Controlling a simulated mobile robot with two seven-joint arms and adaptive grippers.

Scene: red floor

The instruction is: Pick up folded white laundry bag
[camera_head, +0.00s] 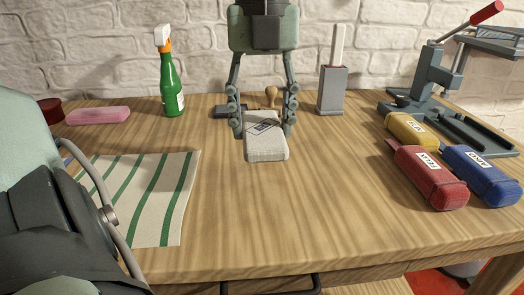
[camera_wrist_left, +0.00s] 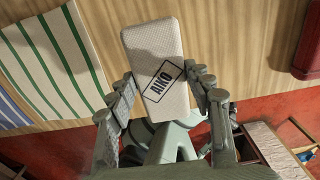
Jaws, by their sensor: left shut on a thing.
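The folded white laundry bag (camera_head: 266,148) is a pale, rounded block at the middle of the wooden table. My left gripper (camera_head: 263,131) comes down from above, with one finger on each side of the bag, shut on it. In the left wrist view the bag (camera_wrist_left: 152,45) lies between the two fingers (camera_wrist_left: 167,92), and its black-framed label reads AIKO. I cannot tell whether the bag rests on the table or is slightly above it. My right gripper is not in view.
A wooden-handled stamp (camera_head: 271,93) and dark pad (camera_head: 229,111) stand just behind. A green spray bottle (camera_head: 172,82) and striped cloth (camera_head: 150,195) are left. Yellow (camera_head: 408,131), red (camera_head: 430,177) and blue (camera_head: 480,175) bags lie right. The front middle of the table (camera_head: 270,220) is clear.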

